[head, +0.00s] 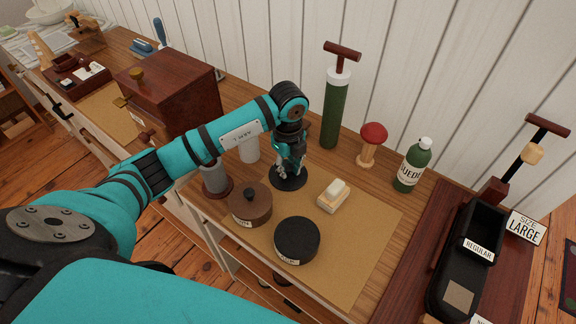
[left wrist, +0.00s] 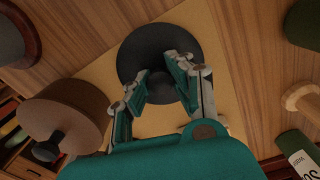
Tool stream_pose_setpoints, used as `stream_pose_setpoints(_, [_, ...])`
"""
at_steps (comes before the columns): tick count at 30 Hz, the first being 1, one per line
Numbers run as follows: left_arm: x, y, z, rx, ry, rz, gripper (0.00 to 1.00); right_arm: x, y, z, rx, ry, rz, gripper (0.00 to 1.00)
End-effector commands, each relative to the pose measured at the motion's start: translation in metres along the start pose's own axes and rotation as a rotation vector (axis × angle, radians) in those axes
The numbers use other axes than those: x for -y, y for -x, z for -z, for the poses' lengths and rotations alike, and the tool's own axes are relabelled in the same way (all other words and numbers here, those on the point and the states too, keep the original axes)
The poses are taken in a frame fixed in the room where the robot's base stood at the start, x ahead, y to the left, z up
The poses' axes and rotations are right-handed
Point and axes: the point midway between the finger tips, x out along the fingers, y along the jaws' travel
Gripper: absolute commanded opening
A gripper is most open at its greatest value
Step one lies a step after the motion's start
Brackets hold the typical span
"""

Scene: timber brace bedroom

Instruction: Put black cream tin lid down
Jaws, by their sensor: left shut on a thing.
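The black tin lid (head: 290,184) is a flat dark disc under my left gripper (head: 289,170), at the back edge of the tan mat. My left gripper points down and is shut on the lid near its middle; the fingers hide the grip spot. The left wrist view also shows the lid (left wrist: 140,47) beyond the fingertips (left wrist: 160,78). The lid is level, at or very near the surface; I cannot tell whether it touches. The black cream tin (head: 297,240) stands on the mat in front of the lid, apart from it. My right gripper is not in view.
A brown tin (head: 250,205) with a knobbed lid stands left of the black tin. A brush or block (head: 333,195) lies to the right. A grey cylinder (head: 215,178), a red-topped stand (head: 372,143) and a green bottle (head: 413,165) are nearby. The mat's right side (head: 365,235) is clear.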

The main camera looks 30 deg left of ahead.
Motion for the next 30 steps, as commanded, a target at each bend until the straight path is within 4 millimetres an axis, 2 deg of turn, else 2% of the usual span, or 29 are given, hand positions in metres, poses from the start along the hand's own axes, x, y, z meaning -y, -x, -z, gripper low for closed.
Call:
stream_pose_setpoints(2, [0.0, -0.004, 0.0, 0.0, 0.0, -0.001, 0.0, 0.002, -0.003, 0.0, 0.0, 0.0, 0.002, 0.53])
stream_pose_setpoints(3, [0.0, -0.002, 0.0, 0.0, 0.0, 0.0, 0.25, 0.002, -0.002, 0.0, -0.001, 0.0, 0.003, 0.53])
stream_pose_setpoints(7, [0.0, -0.002, 0.0, 0.0, 0.0, -0.001, 0.42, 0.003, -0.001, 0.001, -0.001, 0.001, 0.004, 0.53])
stream_pose_setpoints(14, [0.0, -0.002, 0.0, 0.0, 0.0, -0.001, 0.43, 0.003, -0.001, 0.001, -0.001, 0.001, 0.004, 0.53])
stream_pose_setpoints(19, [0.0, 0.007, 0.0, 0.0, -0.001, 0.001, 0.43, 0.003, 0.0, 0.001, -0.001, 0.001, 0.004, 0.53])
stream_pose_setpoints(23, [0.001, 0.029, 0.0, 0.002, -0.002, 0.004, 0.43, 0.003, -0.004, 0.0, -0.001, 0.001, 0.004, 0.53])
stream_pose_setpoints(30, [0.001, 0.081, -0.001, 0.002, -0.001, 0.004, 0.43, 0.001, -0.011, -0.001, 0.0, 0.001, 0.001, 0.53])
